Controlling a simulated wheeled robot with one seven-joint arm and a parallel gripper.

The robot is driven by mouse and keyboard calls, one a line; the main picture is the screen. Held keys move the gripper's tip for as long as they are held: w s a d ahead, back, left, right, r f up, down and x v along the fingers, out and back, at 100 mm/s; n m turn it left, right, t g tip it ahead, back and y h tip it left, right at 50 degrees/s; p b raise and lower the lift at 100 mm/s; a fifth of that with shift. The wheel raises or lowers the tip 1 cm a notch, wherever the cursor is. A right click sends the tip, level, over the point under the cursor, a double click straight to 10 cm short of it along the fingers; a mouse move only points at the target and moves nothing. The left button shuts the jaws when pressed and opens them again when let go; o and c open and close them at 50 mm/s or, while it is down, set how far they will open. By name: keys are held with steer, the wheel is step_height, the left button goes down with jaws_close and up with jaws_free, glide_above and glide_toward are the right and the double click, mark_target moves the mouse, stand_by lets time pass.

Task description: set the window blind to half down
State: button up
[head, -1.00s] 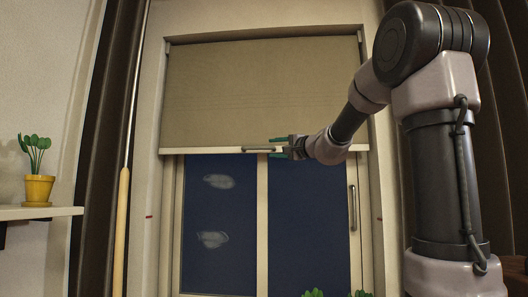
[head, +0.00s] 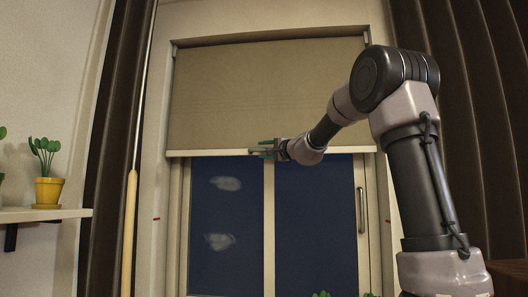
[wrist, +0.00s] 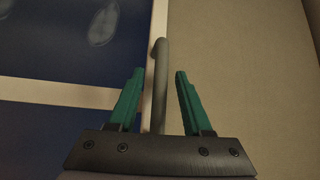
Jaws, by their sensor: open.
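The beige window blind (head: 255,95) hangs over the upper part of the window, its pale bottom bar (head: 210,153) level across the panes. A grey bar handle (wrist: 160,75) sits at the blind's bottom edge. My gripper (head: 263,150) is at this handle, with green fingers. In the wrist view my gripper (wrist: 156,85) is open, one finger on each side of the handle, with gaps showing. In the head view the handle is mostly hidden by my fingers. A small red mark (head: 156,218) is on the left window frame, below the bottom bar.
Dark curtains (head: 118,130) hang on both sides of the window. A wooden-ended rod (head: 130,230) hangs at the left. A shelf (head: 45,214) with a yellow potted plant (head: 48,190) stands far left. The sliding window has a vertical handle (head: 361,210). Green leaves show at the bottom edge.

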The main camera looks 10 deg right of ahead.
jaws_close()
stand_by(1.4)
